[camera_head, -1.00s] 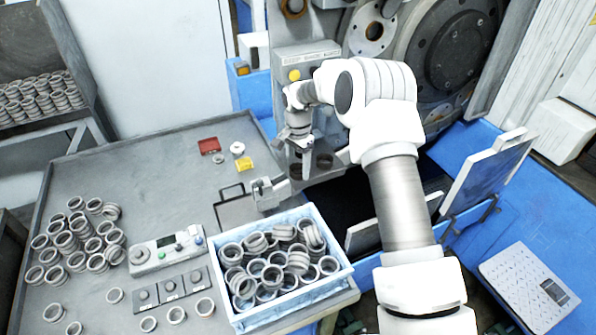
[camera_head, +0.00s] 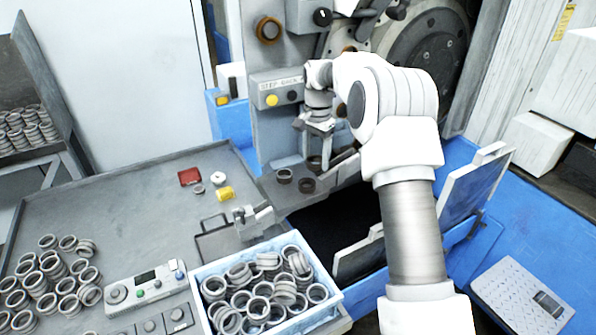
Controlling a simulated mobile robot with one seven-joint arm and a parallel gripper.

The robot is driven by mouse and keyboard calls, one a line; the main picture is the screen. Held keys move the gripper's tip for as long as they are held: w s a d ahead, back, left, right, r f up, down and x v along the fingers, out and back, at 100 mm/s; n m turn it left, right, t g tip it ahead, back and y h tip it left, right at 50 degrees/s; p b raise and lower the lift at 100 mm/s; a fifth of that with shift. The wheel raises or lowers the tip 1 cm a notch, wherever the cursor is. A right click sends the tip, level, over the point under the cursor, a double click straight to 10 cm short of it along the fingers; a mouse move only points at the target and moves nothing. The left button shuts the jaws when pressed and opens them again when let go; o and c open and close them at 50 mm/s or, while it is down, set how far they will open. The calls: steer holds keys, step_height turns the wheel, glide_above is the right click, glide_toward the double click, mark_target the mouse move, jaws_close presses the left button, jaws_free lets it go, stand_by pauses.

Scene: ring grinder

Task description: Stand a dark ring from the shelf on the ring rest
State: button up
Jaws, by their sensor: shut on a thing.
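My gripper (camera_head: 316,150) is at the machine's front, over the small metal shelf (camera_head: 275,190). It is shut on a dark ring (camera_head: 314,162), which shows small and partly covered below the fingers. I cannot tell how far the ring is from the shelf. Two other dark rings, one on the left (camera_head: 285,175) and one nearer (camera_head: 307,186), lie on the shelf. The ring rest appears to be the grey angled bracket (camera_head: 252,216) at the table's right edge. It looks empty and stands left of and nearer than my gripper.
A blue-white crate (camera_head: 331,305) full of grey rings stands in front of the bracket. Loose rings (camera_head: 50,275) and a button box (camera_head: 147,285) are on the table (camera_head: 110,215). Red (camera_head: 190,177) and yellow (camera_head: 225,194) items lie farther back. The table's middle is clear.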

steer(key=s+d+b, duration=0.6)
steer(key=s+b, duration=0.2)
steer(key=s, duration=0.4)
steer(key=shift+s+d+r, duration=0.35)
steer(key=shift+d+r, duration=0.05)
steer(key=shift+r, duration=0.05)
